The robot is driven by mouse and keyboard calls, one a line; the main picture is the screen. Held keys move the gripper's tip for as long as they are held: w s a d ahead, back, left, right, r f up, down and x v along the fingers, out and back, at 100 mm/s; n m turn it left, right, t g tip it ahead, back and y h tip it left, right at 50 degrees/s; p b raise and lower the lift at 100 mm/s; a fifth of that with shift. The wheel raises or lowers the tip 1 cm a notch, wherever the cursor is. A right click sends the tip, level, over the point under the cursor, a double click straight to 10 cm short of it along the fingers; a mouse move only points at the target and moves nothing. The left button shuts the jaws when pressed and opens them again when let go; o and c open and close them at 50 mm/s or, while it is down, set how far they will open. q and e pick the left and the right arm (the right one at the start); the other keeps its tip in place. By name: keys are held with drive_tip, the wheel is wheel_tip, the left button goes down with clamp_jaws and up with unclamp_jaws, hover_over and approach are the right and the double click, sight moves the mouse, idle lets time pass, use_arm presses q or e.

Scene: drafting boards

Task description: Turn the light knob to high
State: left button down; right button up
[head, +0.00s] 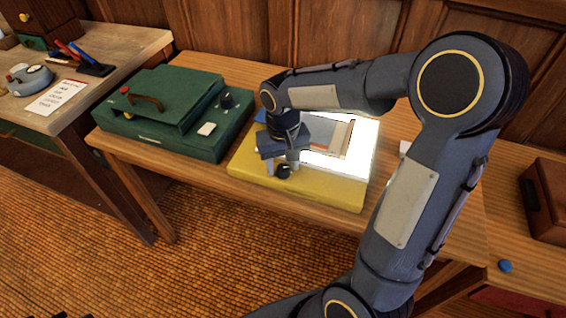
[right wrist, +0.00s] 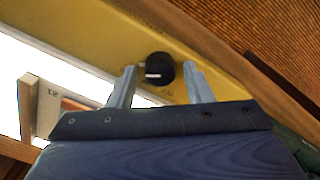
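The light knob is a black round knob (head: 283,171) on the front strip of a yellow light box (head: 330,189) with a bright white lit top. In the right wrist view the knob (right wrist: 159,69) shows a white mark pointing left. My right gripper (head: 281,168) is over the front of the box, its fingers pointing down. In the right wrist view its two open fingers (right wrist: 160,76) stand on either side of the knob, with gaps showing; I cannot tell whether either touches it. Faint markings by the knob are too small to read. My left gripper is not in view.
A green case (head: 165,110) with its own black knob stands left of the light box. A framed piece (head: 335,136) lies on the lit top. A side table (head: 120,45) with pens and a note stands at left. A brown box (head: 545,200) is at right.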

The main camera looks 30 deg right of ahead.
sight(283, 167)
drive_tip(key=shift+o, duration=0.2)
drive_tip(key=shift+r, duration=0.1)
wheel_tip(283, 167, up, 6)
drive_tip(key=shift+r+p, duration=0.15)
drive_tip(key=shift+p, duration=0.3)
drive_tip(key=shift+r, duration=0.6)
drive_tip(key=shift+s+r, duration=0.15)
drive_tip(key=shift+s, duration=0.05)
drive_tip(key=s+a+r+t+y+p, duration=0.1)
drive_tip(key=s+a+t+y+p, duration=0.1)
drive_tip(key=s, duration=0.6)
drive_tip(key=s+a+r+n+t+y+p, duration=0.1)
drive_tip(key=s+a+r+t+p, duration=0.1)
drive_tip(key=s, duration=0.6)
drive_tip(key=shift+s+r+t+y, duration=0.2)
drive_tip(key=shift+s+t+y, duration=0.2)
drive_tip(key=shift+t, duration=0.4)
